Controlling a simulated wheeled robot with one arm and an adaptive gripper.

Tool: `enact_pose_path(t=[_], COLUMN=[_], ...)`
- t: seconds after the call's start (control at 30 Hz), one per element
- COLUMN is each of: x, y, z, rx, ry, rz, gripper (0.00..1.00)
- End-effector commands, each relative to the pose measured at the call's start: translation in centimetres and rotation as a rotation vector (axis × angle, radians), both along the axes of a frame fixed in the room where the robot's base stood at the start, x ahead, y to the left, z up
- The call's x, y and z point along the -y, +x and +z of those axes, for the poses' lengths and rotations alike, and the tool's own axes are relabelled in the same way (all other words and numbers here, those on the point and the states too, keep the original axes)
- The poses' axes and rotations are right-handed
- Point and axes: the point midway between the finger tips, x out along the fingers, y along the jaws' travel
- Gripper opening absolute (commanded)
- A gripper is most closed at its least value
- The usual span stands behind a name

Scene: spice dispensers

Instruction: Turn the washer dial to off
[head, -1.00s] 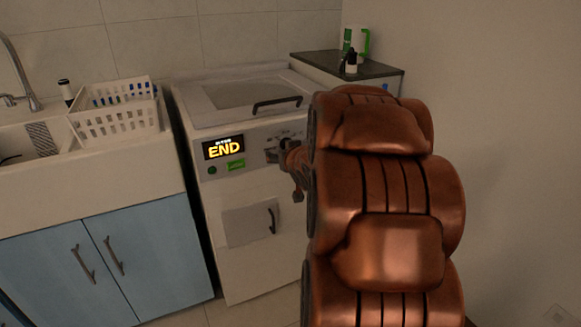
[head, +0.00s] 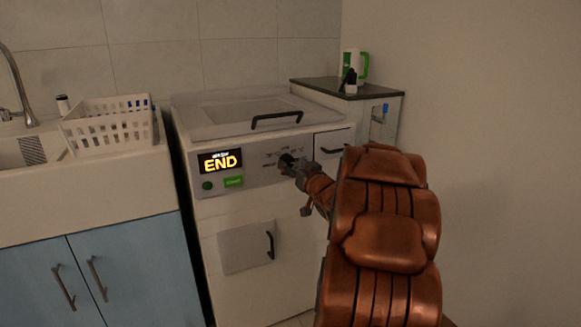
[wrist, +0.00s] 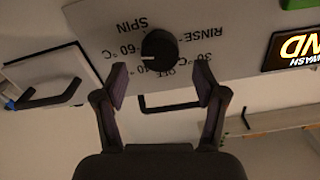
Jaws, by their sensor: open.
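The white washer (head: 225,232) has a grey control panel with a lit display reading END (head: 220,162). In the wrist view, which is upside down, the round black dial (wrist: 159,50) sits on the panel among printed labels including SPIN, RINSE, 60 °C, 30 °C and OFF. A small white mark on the dial lies on its left side in the picture, near the 60 °C label. My gripper (wrist: 160,84) is open and empty, its fingers apart on either side below the dial in the picture. In the head view my gripper (head: 290,165) is at the panel and mostly hides the dial.
A blue-doored sink cabinet (head: 100,280) with a white basket (head: 105,132) stands left of the washer. A bare wall (head: 490,120) closes the right side.

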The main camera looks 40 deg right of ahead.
Motion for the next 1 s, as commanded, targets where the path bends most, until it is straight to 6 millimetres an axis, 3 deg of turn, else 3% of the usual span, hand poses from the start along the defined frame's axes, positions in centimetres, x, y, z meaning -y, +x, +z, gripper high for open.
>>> enact_pose_path(t=[0.3,0.63,1.0], x=[0.8,0.9,0.9], y=[2.4,2.6,2.5], z=[-0.1,-0.1,-0.1], rx=[-0.002,-0.002,-0.002], ry=[0.002,0.002,0.002], rz=[0.0,-0.001,-0.001], gripper=[0.71,0.71,0.32])
